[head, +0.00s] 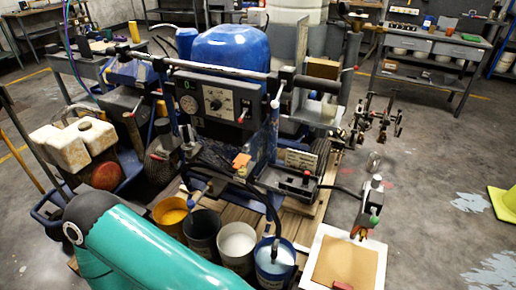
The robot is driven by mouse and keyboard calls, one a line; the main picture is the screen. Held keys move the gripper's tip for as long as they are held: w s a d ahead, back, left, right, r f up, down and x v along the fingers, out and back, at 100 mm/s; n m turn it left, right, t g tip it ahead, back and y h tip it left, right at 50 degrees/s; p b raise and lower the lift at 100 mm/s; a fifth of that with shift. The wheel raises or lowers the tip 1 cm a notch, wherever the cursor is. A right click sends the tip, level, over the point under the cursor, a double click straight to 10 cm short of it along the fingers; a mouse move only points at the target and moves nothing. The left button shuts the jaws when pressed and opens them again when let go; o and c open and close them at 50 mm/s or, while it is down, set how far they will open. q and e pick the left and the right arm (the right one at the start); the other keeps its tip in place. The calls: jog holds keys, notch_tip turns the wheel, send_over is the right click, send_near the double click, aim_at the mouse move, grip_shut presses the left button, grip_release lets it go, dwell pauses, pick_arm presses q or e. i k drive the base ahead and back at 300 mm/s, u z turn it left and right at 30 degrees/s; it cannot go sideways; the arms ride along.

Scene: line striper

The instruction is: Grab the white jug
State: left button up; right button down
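The white jug (75,142) is at the left of the head view. It is off-white with brownish stains and sits in the blue frame at the left end of the line striper. A reddish-brown rounded object (106,175) is just below and right of it in the picture. A teal link of my arm (130,245) crosses the lower left, in front of the striper and below the jug. Neither of my grippers shows in this view, and nothing is seen holding the jug.
The line striper with its blue tank (228,58) and control panel (216,103) fills the middle. Several open paint buckets, one with yellow paint (171,212), stand in front. A tan board (345,265) lies at lower right. Workbenches line the back; grey floor at right is mostly clear.

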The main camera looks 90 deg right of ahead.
aim_at(375, 158)
jog(key=u, duration=0.4)
jog(key=i, duration=0.55)
jog(key=z, duration=2.15)
jog(key=i, duration=0.25)
jog(key=z, duration=2.1)
jog(key=k, duration=0.85)
jog(key=z, duration=0.2)
jog(key=i, duration=0.75)
jog(key=u, duration=0.05)
